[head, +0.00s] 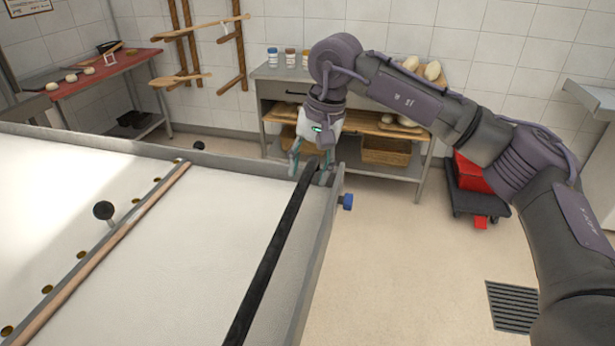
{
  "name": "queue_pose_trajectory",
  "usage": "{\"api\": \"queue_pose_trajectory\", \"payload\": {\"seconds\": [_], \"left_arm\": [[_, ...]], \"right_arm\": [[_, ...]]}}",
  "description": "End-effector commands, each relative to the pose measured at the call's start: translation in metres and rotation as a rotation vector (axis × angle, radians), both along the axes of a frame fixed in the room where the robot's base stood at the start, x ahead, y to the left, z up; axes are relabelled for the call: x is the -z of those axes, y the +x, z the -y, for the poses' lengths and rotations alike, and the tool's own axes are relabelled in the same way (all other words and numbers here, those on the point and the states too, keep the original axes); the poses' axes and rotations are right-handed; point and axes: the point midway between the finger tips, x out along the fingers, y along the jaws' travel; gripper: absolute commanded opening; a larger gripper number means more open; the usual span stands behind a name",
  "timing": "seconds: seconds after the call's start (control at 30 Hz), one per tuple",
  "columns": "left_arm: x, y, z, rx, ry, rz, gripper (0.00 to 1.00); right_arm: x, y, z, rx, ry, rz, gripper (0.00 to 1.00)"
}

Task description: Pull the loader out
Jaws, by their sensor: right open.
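The loader (225,215) fills the lower left of the head view, with a pale canvas surface and a grey metal side rail. A black bar (268,262) runs along its right part. A wooden strip (110,240) and a dark round knob (104,210) are further left on it. My right gripper (311,172) points down at the loader's far right corner. Its fingers are open, one on each side of the black bar's far end. I cannot tell whether they touch it. My left gripper is out of view.
A blue knob (347,201) sticks out from the loader's right side. A shelf table (265,90) with jars and loaves stands behind my right arm. A red crate (470,178) sits on a dark dolly at the right.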

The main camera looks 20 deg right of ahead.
Motion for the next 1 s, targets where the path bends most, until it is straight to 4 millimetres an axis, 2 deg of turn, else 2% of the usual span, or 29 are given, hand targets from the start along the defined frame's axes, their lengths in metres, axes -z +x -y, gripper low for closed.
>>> {"api": "queue_pose_trajectory", "payload": {"seconds": [0.2, 0.4, 0.6, 1.0], "left_arm": [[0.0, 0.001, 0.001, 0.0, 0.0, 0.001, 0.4], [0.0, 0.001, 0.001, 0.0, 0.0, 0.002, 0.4], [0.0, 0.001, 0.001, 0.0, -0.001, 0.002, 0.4], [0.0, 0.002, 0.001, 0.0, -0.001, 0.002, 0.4]], "right_arm": [[-0.048, -0.005, 0.009, 0.002, 0.002, 0.003, 0.49], [-0.08, -0.009, 0.015, 0.002, 0.0, 0.001, 0.49], [-0.092, -0.011, 0.017, 0.002, 0.001, -0.001, 0.49], [-0.092, -0.011, 0.017, 0.002, 0.001, -0.001, 0.49]]}}
